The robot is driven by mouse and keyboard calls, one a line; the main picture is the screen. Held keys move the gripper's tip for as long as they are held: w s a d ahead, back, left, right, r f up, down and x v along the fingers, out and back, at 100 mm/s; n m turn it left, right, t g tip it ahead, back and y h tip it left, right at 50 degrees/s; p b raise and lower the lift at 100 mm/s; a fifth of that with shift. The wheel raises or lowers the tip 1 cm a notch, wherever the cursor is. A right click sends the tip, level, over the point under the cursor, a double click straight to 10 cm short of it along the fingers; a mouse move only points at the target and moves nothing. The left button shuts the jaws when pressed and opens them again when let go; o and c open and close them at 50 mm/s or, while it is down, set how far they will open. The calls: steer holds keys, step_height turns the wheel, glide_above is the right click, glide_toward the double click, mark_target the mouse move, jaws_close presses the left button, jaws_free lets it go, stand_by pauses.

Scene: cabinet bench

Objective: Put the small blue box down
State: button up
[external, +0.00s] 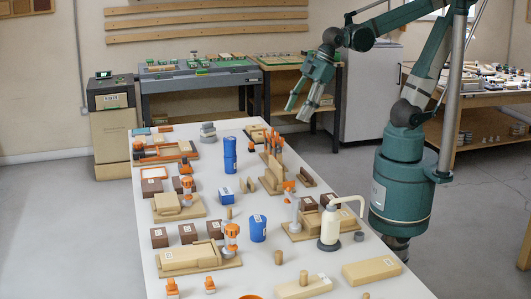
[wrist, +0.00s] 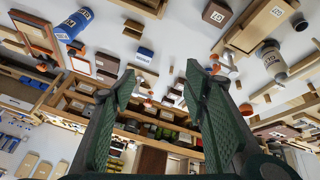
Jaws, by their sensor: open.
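The small blue box (external: 227,195) sits on the white table (external: 205,215), left of the middle, with a pale label on its side. It also shows in the wrist view, where a small blue box (wrist: 145,54) lies beyond my fingertips. My gripper (external: 298,109) hangs high at the far right side of the table, well away from the box. In the wrist view, my gripper's fingers (wrist: 160,82) are spread wide with nothing between them.
Blue cylinders (external: 230,155) stand behind the box and a blue can (external: 258,228) stands in front. Brown blocks (external: 188,233), wooden trays (external: 180,207) and a white pump bottle (external: 330,228) crowd the table. A wooden rack (external: 272,170) stands right of the box. Small bare patches lie between.

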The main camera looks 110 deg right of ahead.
steer(key=s+f+m+t, duration=0.1)
steer(key=s+m, duration=0.3)
steer(key=s, duration=0.4)
steer(key=shift+a+t, duration=0.4)
stand_by(1.0)
